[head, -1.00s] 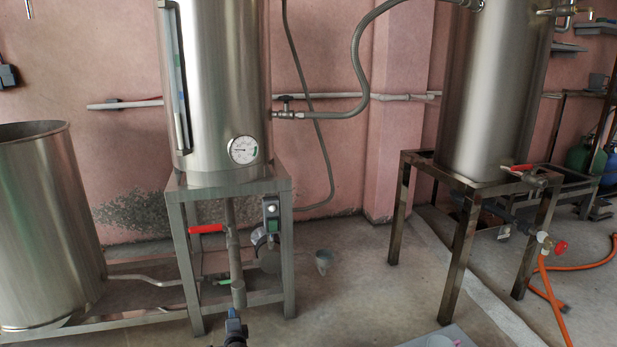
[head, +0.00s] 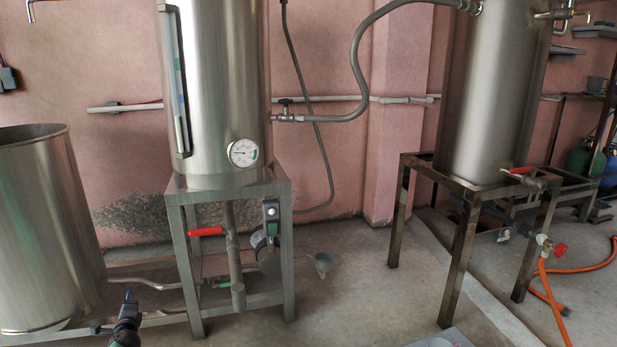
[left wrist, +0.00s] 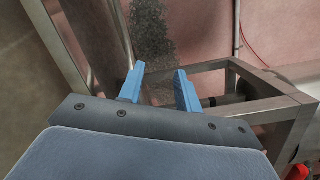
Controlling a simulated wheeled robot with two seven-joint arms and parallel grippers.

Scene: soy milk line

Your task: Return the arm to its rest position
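The stand's steel legs and bars lie beyond the fingers. My right gripper is in neither view.
A steel tank with a gauge (head: 243,152) stands on a metal stand (head: 230,184). An open drum (head: 45,230) is at left. A second tank (head: 490,100) stands at right, with an orange hose (head: 548,290) on the floor. The middle floor (head: 370,300) is mostly clear.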

